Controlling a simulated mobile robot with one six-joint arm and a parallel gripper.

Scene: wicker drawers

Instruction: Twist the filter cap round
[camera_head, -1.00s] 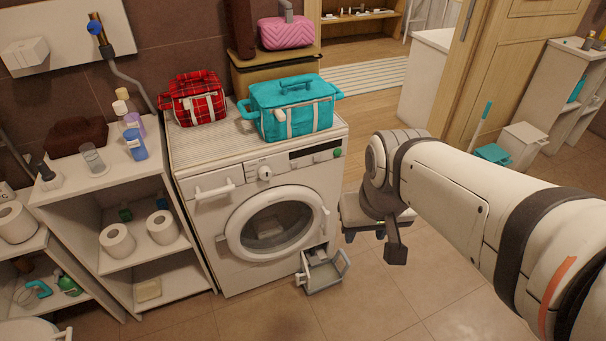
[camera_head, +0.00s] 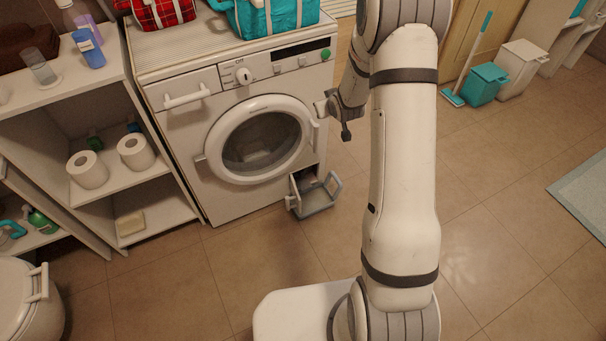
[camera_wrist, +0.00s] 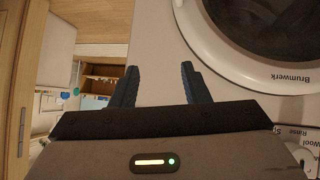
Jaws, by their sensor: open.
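The filter cap is not clearly visible. At the lower right front of the white washing machine (camera_head: 190,207), a grey flap or tray (camera_head: 319,199) stands out from a small dark opening (camera_head: 303,178), whose inside is too small to make out. My gripper (camera_head: 322,106) is above that opening, beside the right edge of the round door (camera_head: 300,150). In the wrist view my gripper (camera_wrist: 160,68) has its two dark fingers apart with nothing between them. The machine's white front and the door's rim (camera_wrist: 205,45) show beyond and beside the fingers.
A white shelf (camera_head: 160,222) with toilet rolls (camera_head: 136,152) stands left of the machine. A teal bag (camera_head: 290,12) and a red plaid bag (camera_head: 160,10) sit on top. Teal and white bins (camera_head: 483,84) stand at the right wall.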

